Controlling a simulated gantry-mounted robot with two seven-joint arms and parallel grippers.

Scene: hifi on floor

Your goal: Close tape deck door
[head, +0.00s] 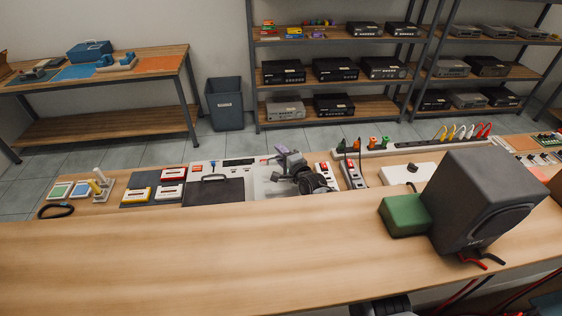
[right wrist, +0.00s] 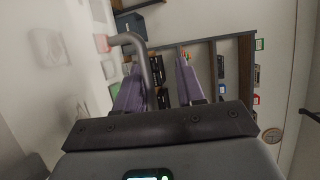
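The tape deck (head: 236,170) is a pale, low unit set along the far side of the wooden counter. Its dark flat door panel (head: 215,192) has a curved handle at its far edge; I cannot tell its exact angle. My right gripper (head: 285,152) is over the right part of the deck, to the right of the dark panel. In the right wrist view its two purple fingers (right wrist: 160,88) are apart. A grey bent bar (right wrist: 136,42) reaches down between them, close to the left finger; contact is unclear. My left gripper is not in view.
Cassettes (head: 170,190) lie left of the deck. A black speaker (head: 480,195) and a green block (head: 404,215) stand at the right. A power strip (head: 430,145) with coloured plugs runs behind. The near counter (head: 180,260) is clear. Shelves stand along the wall.

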